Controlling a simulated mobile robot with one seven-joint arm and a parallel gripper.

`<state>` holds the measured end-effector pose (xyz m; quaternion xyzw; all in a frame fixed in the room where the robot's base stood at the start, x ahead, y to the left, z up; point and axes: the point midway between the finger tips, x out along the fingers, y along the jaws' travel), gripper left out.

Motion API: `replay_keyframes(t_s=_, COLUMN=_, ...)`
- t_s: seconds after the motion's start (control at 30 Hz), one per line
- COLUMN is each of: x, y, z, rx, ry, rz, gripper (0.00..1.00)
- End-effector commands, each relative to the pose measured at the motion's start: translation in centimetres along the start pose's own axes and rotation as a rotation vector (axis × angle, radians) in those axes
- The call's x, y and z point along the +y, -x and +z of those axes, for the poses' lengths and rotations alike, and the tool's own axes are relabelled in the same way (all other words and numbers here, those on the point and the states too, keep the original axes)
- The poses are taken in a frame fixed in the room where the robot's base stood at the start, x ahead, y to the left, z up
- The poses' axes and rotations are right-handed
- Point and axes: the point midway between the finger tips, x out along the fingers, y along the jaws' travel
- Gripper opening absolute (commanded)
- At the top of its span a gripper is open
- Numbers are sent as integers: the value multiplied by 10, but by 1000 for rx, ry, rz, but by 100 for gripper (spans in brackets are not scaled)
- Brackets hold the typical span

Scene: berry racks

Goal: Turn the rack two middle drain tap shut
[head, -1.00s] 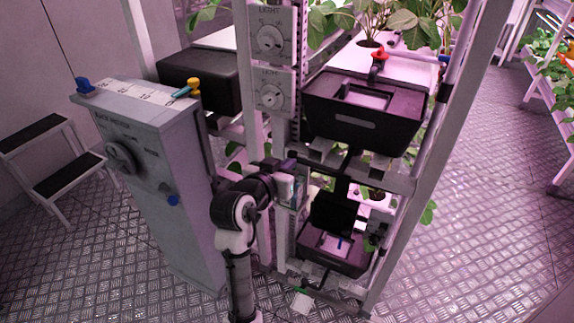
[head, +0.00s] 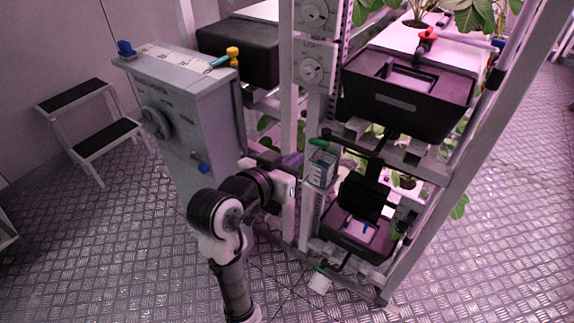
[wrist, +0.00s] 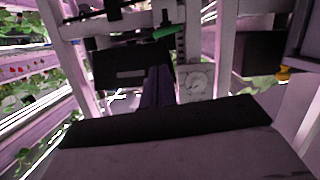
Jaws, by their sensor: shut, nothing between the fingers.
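A tap with a green lever (head: 319,143) sits at mid-height on the front of the rack, just above a small pale box. Its green lever also shows in the wrist view (wrist: 168,32), near the top middle, lying almost level with a slight tilt. I cannot tell its exact angle to the pipe. My gripper (head: 292,160) is below and left of the lever in the head view, partly hidden by my arm. In the wrist view its dark purple fingers (wrist: 157,88) are together and empty, below the lever and apart from it in the picture.
Another green handle (head: 320,270) is low on the rack. A grey cabinet (head: 185,95) stands left of the rack, and a step stool (head: 95,130) further left.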

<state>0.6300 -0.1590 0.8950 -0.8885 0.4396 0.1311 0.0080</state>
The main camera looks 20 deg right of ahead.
Motion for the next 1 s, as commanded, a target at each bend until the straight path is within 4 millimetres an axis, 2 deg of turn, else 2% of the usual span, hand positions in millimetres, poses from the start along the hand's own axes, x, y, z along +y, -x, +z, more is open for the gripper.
replay_keyframes(t_s=0.03, x=0, y=1, z=-7, rx=-6, ry=6, rz=5, gripper=0)
replay_keyframes(t_s=0.83, x=0, y=23, z=-2, rx=-3, ry=4, rz=3, gripper=0)
replay_keyframes(t_s=0.87, x=0, y=24, z=-2, rx=-3, ry=4, rz=3, gripper=1)
replay_keyframes(t_s=1.0, x=-2, y=22, z=6, rx=7, ry=3, rz=1, gripper=20)
